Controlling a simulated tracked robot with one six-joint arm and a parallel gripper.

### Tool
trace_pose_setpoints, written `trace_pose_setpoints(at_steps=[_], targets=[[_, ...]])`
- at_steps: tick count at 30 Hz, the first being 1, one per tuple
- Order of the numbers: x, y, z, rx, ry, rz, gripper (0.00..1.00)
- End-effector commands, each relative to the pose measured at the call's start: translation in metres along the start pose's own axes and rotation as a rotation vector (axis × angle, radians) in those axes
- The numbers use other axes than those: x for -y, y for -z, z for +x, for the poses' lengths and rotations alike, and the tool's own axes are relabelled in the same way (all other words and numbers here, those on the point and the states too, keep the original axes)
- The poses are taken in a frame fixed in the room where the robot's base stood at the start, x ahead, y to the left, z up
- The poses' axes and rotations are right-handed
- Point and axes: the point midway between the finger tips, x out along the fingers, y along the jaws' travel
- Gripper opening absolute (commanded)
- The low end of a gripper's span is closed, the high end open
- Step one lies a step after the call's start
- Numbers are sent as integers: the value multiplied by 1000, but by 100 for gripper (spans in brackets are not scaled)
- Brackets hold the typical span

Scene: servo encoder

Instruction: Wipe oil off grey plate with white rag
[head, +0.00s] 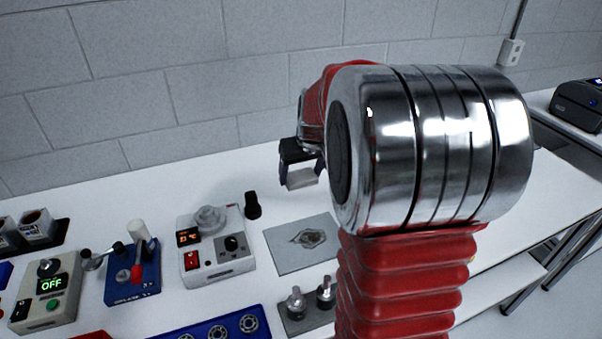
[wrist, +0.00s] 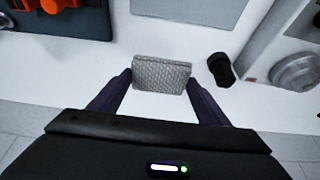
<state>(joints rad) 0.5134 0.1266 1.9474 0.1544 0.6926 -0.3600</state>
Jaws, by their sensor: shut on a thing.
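The grey plate (head: 303,243) lies flat on the white bench, left of my arm in the head view, with a brownish oil smear (head: 308,237) near its middle. My gripper (head: 303,179) is above the bench behind the plate, shut on the white rag (head: 301,178). In the wrist view the rag (wrist: 161,76) is a folded, textured grey-white pad between the two dark fingers of my gripper (wrist: 160,82). My arm covers part of the bench to the right of the plate.
A black knob-like piece (head: 253,205) stands left of the plate, beside a white hotplate-like device (head: 215,246) with a red switch. A grey block with metal pegs (head: 308,309) and a blue tray of bearings (head: 215,328) lie in front. A brick wall (head: 200,80) rises behind the bench.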

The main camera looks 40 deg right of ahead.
Motion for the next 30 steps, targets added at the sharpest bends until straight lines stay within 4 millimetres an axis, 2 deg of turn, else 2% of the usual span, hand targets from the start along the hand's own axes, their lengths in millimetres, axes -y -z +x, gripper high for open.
trace_pose_setpoints(at_steps=[7,11,17,24,30], targets=[[4,2,0,1,1,-1,52],[21,11,0,5,5,-3,52],[73,34,-2,16,10,-6,52],[151,59,-9,23,5,3,52],[217,73,-20,15,-5,16,52]])
